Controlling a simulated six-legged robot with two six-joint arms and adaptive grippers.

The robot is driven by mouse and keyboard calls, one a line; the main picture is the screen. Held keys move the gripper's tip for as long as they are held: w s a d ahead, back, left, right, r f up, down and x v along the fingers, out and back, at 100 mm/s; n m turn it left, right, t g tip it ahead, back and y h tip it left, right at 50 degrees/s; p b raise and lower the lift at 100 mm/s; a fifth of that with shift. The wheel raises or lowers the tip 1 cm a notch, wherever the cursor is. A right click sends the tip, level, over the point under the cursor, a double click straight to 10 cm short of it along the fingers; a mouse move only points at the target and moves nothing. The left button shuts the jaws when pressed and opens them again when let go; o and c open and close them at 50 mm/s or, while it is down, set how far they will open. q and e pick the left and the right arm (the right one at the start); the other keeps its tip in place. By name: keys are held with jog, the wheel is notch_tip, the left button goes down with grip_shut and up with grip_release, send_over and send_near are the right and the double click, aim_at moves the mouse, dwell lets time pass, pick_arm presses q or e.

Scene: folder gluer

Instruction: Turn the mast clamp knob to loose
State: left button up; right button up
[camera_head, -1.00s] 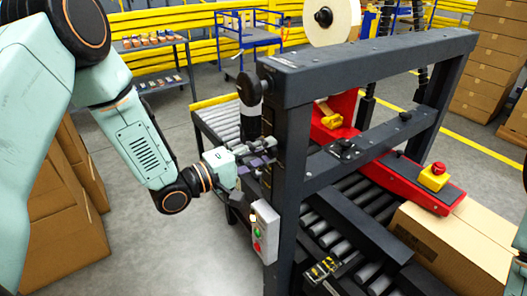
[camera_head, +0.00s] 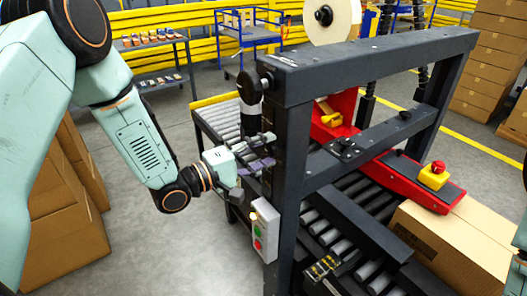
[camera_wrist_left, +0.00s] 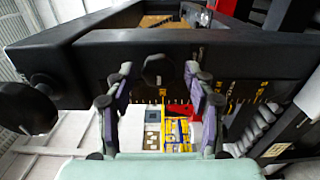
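The mast clamp knob (camera_wrist_left: 158,70) is a dark, faceted round knob on the black machine frame. In the left wrist view it sits between the fingertips of my left gripper (camera_wrist_left: 158,76). The fingers are apart, one on each side, with a visible gap to the knob. In the head view my left gripper (camera_head: 262,152) reaches the frame's near post (camera_head: 291,135) from the left, and its fingers cover the place where the knob sits. I cannot make out the knob's setting. My right gripper does not show.
A black handle (camera_head: 249,88) stands above my left gripper; a round black knob (camera_wrist_left: 28,108) shows left in the wrist view. A roller conveyor (camera_head: 222,122) lies behind.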

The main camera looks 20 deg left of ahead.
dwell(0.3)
pick_arm(q)
jog(key=v, duration=1.1)
jog(key=shift+s+a, duration=0.25)
jog(key=shift+a, duration=0.05)
jog(key=shift+s, duration=0.1)
dwell(0.7)
